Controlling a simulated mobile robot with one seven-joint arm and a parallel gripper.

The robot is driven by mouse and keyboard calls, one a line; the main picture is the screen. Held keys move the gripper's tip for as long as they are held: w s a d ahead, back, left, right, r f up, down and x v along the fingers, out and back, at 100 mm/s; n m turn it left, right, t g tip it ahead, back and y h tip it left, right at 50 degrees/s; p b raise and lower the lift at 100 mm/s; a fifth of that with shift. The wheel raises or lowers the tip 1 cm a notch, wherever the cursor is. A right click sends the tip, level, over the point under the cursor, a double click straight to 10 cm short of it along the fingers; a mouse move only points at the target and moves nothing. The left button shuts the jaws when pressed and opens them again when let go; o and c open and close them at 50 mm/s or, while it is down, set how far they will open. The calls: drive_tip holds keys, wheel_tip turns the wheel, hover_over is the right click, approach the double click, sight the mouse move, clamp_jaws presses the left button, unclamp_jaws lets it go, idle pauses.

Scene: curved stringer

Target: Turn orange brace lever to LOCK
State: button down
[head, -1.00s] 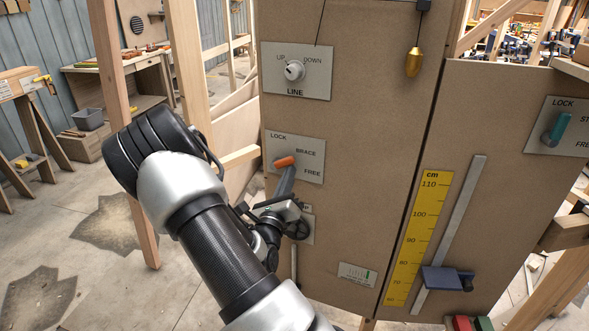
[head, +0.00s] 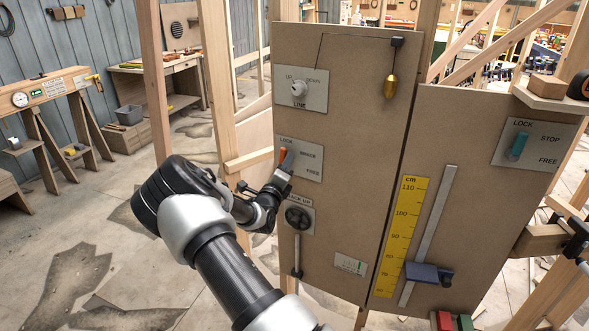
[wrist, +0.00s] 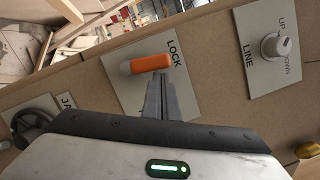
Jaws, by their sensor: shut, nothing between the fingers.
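The orange brace lever (head: 283,155) is on the BRACE plate (head: 312,165) of the left brown panel. It stands nearly upright, pointing to the LOCK word. In the wrist view the orange lever (wrist: 151,63) lies across the picture from a pale rounded end, its tip beside LOCK. My gripper (wrist: 160,78) is shut and empty, with its fingertips at the lever's near edge; I cannot tell if they touch. In the head view my gripper (head: 284,172) is at the lever's lower end and partly hides the plate.
The LINE knob (head: 298,88) is above, and a black handwheel (head: 298,218) is below. A brass plumb bob (head: 391,86) hangs at upper right. The right panel carries a yellow scale (head: 402,225), a blue slider (head: 428,272) and a teal lever (head: 518,146).

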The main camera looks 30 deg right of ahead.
drive_tip(key=shift+w+a+r, duration=0.2)
drive_tip(key=shift+w+r, duration=0.1)
drive_tip(key=shift+w, duration=0.05)
drive_tip(key=shift+w+a+r, duration=0.1)
drive_tip(key=shift+r, duration=0.1)
idle(0.4)
